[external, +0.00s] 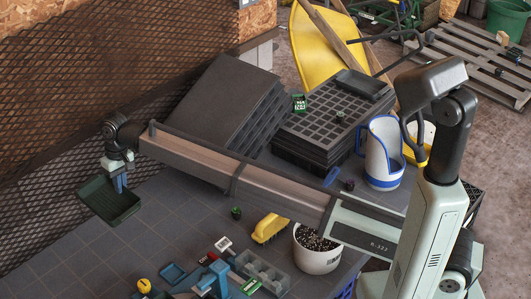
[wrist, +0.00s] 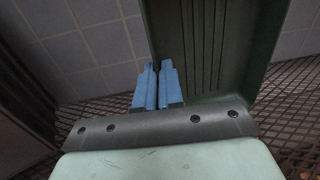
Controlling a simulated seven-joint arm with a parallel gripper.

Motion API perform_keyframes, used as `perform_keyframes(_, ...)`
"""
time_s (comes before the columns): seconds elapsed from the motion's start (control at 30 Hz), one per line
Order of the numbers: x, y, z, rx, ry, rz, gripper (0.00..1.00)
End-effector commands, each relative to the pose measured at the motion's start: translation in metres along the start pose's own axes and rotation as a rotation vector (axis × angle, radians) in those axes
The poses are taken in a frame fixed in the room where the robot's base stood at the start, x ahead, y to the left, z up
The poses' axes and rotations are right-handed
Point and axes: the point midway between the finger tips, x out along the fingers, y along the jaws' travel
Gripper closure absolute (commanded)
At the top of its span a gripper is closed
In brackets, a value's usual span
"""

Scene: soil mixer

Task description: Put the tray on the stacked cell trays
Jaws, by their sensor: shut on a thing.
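A dark green shallow tray (external: 108,201) hangs from my gripper (external: 120,181) at the left of the external view, above the tiled bench top. The tray also fills the upper right of the wrist view (wrist: 215,50). The blue fingers of my gripper (wrist: 158,85) are shut on the tray's wall at its left side in the wrist view. The stacked cell trays (external: 325,120) are black grids piled at the back right of the bench, far from my gripper. A small dark tray (external: 362,84) lies on their far right corner and a green card (external: 299,103) at their left edge.
Dark trays (external: 222,100) lean beside the stack, behind my arm. A white and blue jug (external: 382,155) stands to its right. A white pot of soil (external: 316,249), a yellow object (external: 270,228) and a grey cell tray (external: 260,270) occupy the front. Mesh fencing (external: 60,110) runs behind.

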Motion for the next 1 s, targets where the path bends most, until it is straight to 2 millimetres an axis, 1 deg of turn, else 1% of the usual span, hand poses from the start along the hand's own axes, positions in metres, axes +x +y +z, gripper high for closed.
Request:
perform_keyframes(0.07,-0.001,0.0,0.0,0.001,0.0,0.0,1.0)
perform_keyframes(0.17,-0.004,0.007,0.003,0.007,0.001,0.0,1.0)
perform_keyframes(0.27,-0.01,0.024,0.011,0.026,0.004,0.0,1.0)
perform_keyframes(0.37,-0.022,0.053,0.024,0.059,0.009,-0.001,1.0)
perform_keyframes(0.4,-0.028,0.068,0.03,0.076,0.011,-0.001,1.0)
perform_keyframes(0.47,-0.036,0.09,0.041,0.102,0.013,-0.001,1.0)
perform_keyframes(0.5,-0.042,0.106,0.049,0.121,0.015,-0.001,1.0)
perform_keyframes(0.57,-0.051,0.128,0.061,0.147,0.02,-0.001,1.0)
perform_keyframes(0.6,-0.056,0.142,0.069,0.166,0.022,-0.001,1.0)
perform_keyframes(0.77,-0.077,0.199,0.106,0.242,0.031,-0.001,1.0)
perform_keyframes(0.8,-0.081,0.212,0.116,0.261,0.032,-0.001,1.0)
perform_keyframes(1.0,-0.102,0.275,0.168,0.357,0.042,-0.001,1.0)
